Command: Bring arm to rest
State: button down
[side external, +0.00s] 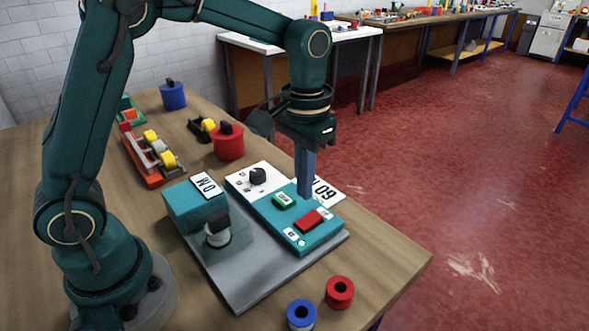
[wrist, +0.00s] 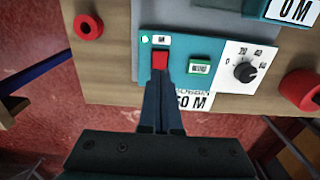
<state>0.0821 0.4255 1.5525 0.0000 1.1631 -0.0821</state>
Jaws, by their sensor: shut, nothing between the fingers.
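My gripper (side external: 305,192) is shut and empty. In the side view its fingers point straight down over the back edge of the teal control panel (side external: 264,212). In the wrist view the fingertips (wrist: 160,76) lie just below the red rocker switch (wrist: 160,60); I cannot tell whether they touch the panel. The red switch (side external: 308,221) and the green button (side external: 284,200) show on the panel in the side view. The fingers partly hide a white label (side external: 327,191) behind the panel.
A black dial (side external: 258,176) is on a white plate beside the panel. A teal box marked "0 M" (side external: 196,207) stands on the grey base plate (side external: 243,292). Red (side external: 339,292) and blue (side external: 301,315) rings lie at the front. A red cylinder (side external: 229,142) and tape dispenser (side external: 153,154) stand left.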

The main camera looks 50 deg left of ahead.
jog(key=shift+r, duration=0.4)
jog(key=s+a+r+t, duration=0.1)
jog(key=s+r+t, duration=0.2)
jog(key=s+r, duration=0.35)
jog(key=s+a+f+t, duration=0.1)
jog(key=s+f+t, duration=0.1)
jog(key=s, duration=0.5)
jog(key=shift+s+a+t, duration=0.2)
jog(key=shift+a+t, duration=0.05)
jog(key=shift+t, duration=0.05)
